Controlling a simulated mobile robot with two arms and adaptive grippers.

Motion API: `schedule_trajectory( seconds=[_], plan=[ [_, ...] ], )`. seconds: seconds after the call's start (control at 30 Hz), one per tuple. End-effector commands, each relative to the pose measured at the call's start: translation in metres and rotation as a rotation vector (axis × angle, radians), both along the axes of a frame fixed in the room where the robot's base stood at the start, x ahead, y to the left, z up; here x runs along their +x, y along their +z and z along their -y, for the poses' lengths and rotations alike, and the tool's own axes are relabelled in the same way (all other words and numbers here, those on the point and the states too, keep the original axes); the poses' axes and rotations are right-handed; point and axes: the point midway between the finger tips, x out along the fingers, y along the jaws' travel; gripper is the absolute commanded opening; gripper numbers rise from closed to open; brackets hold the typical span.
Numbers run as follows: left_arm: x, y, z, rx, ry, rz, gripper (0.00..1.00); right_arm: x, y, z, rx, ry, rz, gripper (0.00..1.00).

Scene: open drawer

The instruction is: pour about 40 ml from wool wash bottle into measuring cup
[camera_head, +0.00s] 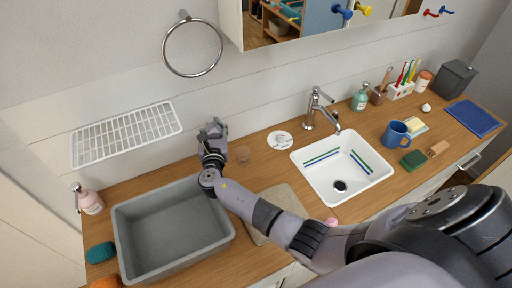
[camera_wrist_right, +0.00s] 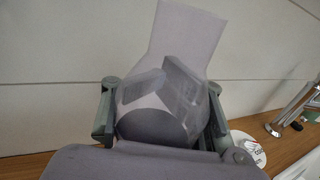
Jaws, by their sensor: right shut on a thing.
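My right gripper (camera_head: 212,142) is over the back of the wooden counter, between the grey basin and the white sink. In the right wrist view its fingers (camera_wrist_right: 162,108) are shut around a pale lavender-grey bottle-like thing (camera_wrist_right: 187,35), which I take for the wool wash bottle. It leans slightly to the right there; its label cannot be read. In the head view the gripper mostly hides it. My left gripper is not in view.
A beige mat (camera_head: 285,200) lies partly under my arm. A round white dish (camera_head: 280,140), tap (camera_head: 315,110) and sink (camera_head: 372,190) are to the right. A wire rack (camera_head: 126,134) is behind the basin.

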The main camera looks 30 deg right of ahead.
Motion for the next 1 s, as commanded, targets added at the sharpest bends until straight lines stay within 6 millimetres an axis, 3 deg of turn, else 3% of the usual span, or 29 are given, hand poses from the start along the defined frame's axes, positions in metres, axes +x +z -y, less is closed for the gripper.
schedule_trajectory(
  seconds=[0.13,0.57,1.0],
  plan=[
    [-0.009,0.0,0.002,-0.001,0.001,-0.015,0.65,0.001,0.003,-0.005,0.0,-0.004,0.002,0.0],
    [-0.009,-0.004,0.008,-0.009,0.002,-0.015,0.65,0.001,-0.001,-0.004,0.034,-0.001,0.011,0.0],
    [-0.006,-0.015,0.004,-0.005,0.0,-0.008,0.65,-0.002,-0.011,0.003,0.26,0.0,0.072,0.0]
  ],
)
